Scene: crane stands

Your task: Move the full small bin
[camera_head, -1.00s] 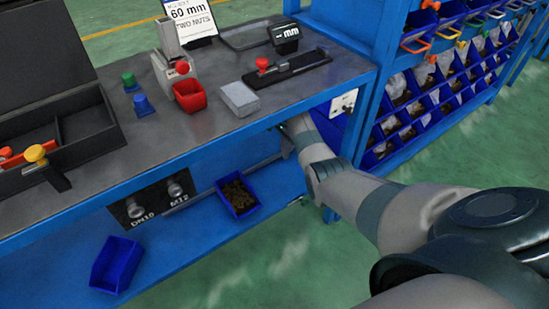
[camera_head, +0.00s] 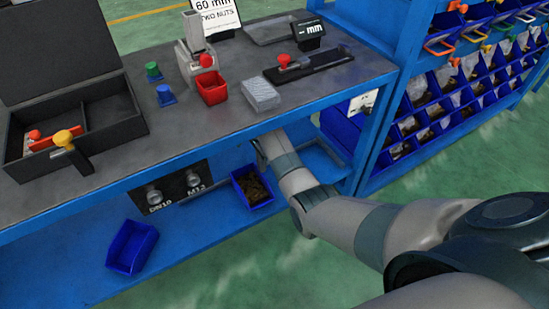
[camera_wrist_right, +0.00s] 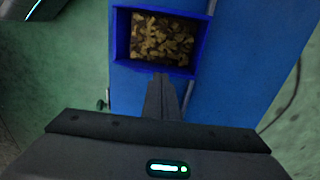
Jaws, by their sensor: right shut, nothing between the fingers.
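The full small bin is a blue open bin (camera_head: 241,188) of brown pieces. It stands on the blue lower shelf under the bench. In the right wrist view the bin (camera_wrist_right: 122,45) is just beyond my fingertips. My right gripper (camera_wrist_right: 160,80) is shut and empty, its fingers pointing at the bin's near wall. I cannot tell whether they touch it. In the head view my right arm reaches under the bench edge beside the bin, and its fingers are hidden. My left gripper is not in view.
An empty blue bin (camera_head: 132,247) is on the lower shelf at left. A blue rack (camera_head: 430,100) of bins stands at right.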

